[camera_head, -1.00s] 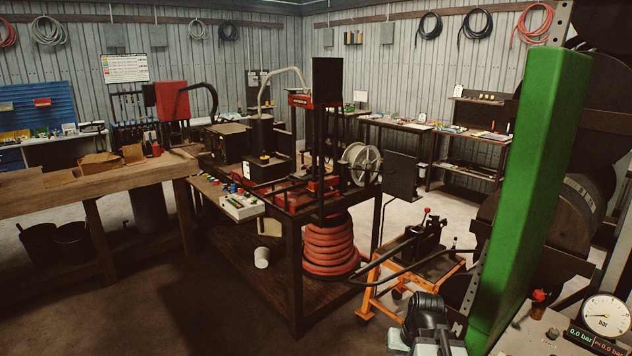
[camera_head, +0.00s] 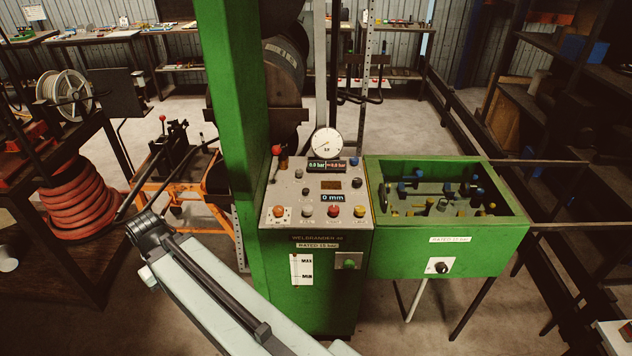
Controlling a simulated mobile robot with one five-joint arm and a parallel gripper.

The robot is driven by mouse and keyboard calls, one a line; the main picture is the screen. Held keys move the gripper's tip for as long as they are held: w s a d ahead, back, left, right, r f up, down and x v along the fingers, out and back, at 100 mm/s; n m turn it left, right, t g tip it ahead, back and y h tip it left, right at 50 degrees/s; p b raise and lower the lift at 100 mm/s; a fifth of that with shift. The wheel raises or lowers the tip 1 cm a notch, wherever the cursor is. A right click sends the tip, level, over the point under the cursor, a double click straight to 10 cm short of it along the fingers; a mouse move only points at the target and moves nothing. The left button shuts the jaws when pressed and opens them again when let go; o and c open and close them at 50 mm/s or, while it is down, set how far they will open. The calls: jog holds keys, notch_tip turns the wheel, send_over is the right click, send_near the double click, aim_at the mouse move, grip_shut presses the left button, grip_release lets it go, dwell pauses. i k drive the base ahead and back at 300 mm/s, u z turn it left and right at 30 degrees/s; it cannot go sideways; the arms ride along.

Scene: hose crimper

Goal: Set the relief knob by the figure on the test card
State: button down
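A black knob (camera_head: 439,267) sits on a white plate on the front of the green tray, right of the green machine (camera_head: 322,290). A green knob or button (camera_head: 349,263) sits on a grey plate on the machine's front. I cannot tell which is the relief knob. A rating label (camera_head: 319,246) and a white MAX/MIN strip (camera_head: 301,270) are on the machine front. No card is clearly readable as the test card. My pale arm reaches in from the bottom, left of these knobs. I make out no gripper fingers.
The green tray (camera_head: 508,246) holds several fittings. A green post (camera_head: 229,100) stands left of the panel. An orange trolley (camera_head: 160,190) and red hose coil (camera_head: 75,220) are left.

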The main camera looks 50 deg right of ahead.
aim_at(278, 211)
jog(key=z, duration=1.5)
